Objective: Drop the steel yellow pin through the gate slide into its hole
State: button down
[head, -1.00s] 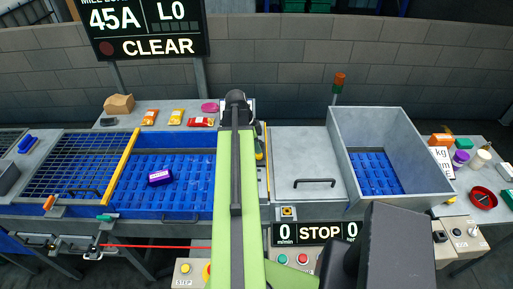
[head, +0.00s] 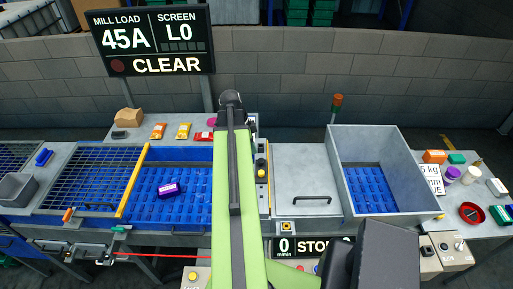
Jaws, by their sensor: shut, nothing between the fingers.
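The gate slide (head: 262,197) appears as a narrow pale strip between the blue perforated bed and the grey lidded plate. The pin's hole cannot be made out. My green arm runs up the middle of the head view and covers the bed's right side. Its dark far end lies above and left of the strip. My gripper's fingers are hidden behind the arm.
A grey open-topped bin (head: 405,195) stands at right. A grey plate (head: 300,165) with a black handle lies between. Snack packets (head: 183,131) lie behind the bed. A sign (head: 150,40) reads CLEAR.

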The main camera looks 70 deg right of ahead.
jog(key=shift+p+v, duration=0.35)
jog(key=shift+v, duration=0.75)
jog(key=b, duration=0.9)
send_near(262, 172)
jog(key=b+x, duration=0.5)
jog(key=x, duration=0.1)
jog(key=shift+d+f, duration=0.1)
jog(key=shift+f, duration=0.15)
jog(key=shift+f+b, duration=0.1)
jog(key=shift+b, duration=0.25)
